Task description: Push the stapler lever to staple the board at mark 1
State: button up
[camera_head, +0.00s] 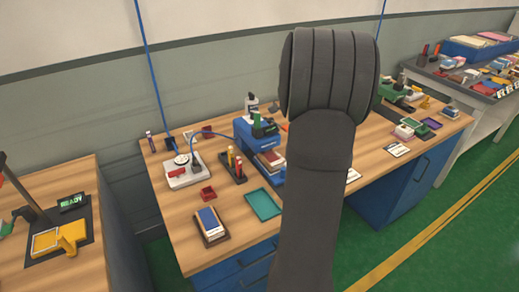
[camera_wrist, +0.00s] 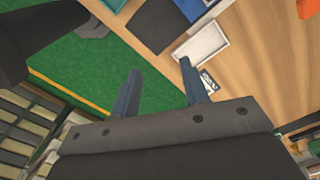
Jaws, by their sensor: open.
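My gripper (camera_wrist: 158,78) shows in the wrist view with its two fingers apart and nothing between them. The fingers point toward the front edge of the wooden bench (camera_wrist: 265,60), with green floor seen behind the left finger. In the head view my gripper's fingers cannot be made out, and my dark arm covers the middle of the bench. I cannot tell the stapler, its lever, the board or mark 1 for certain. A green device (camera_head: 264,127) stands near a blue box (camera_head: 252,148) left of my arm. Another green device (camera_head: 390,92) stands at the right, partly hidden.
A yellow device (camera_head: 60,239) sits on the left bench. In the wrist view a white tray (camera_wrist: 220,38) and white card (camera_wrist: 208,82) lie beyond my fingers.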

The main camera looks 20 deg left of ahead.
dwell(0.3)
jog(key=shift+c, duration=1.4)
jog(key=shift+w+d+f, duration=0.1)
jog(key=shift+w+d, duration=0.1)
jog(key=c, duration=0.4)
jog(key=w+d+n+t, duration=0.1)
jog(key=w+d, duration=0.1)
jog(key=w, duration=0.1)
jog(key=w+d+n+t+h, duration=0.1)
jog(key=w+d+t, duration=0.1)
jog(key=w, duration=0.1)
jog(key=w+d+t+h, duration=0.1)
jog(key=w+d+t, duration=0.1)
jog(key=w+d, duration=0.1)
jog(key=shift+w+d+f+n, duration=0.1)
jog(key=shift+f+n, duration=0.15)
jog(key=shift+n, duration=0.15)
grip_shut()
jog(key=w+a+r+n+t+y, duration=0.25)
jog(key=w+n+t+y, duration=0.25)
jog(key=w+n+t, duration=0.6)
jog(key=s+a+f+n+g+y, duration=0.1)
jog(key=s+a+n+g+y, duration=0.4)
jog(key=n, duration=0.5)
jog(key=shift+s+f+g+y, duration=0.15)
jog(key=shift+s+g+y, duration=0.45)
jog(key=shift+s+y, duration=0.35)
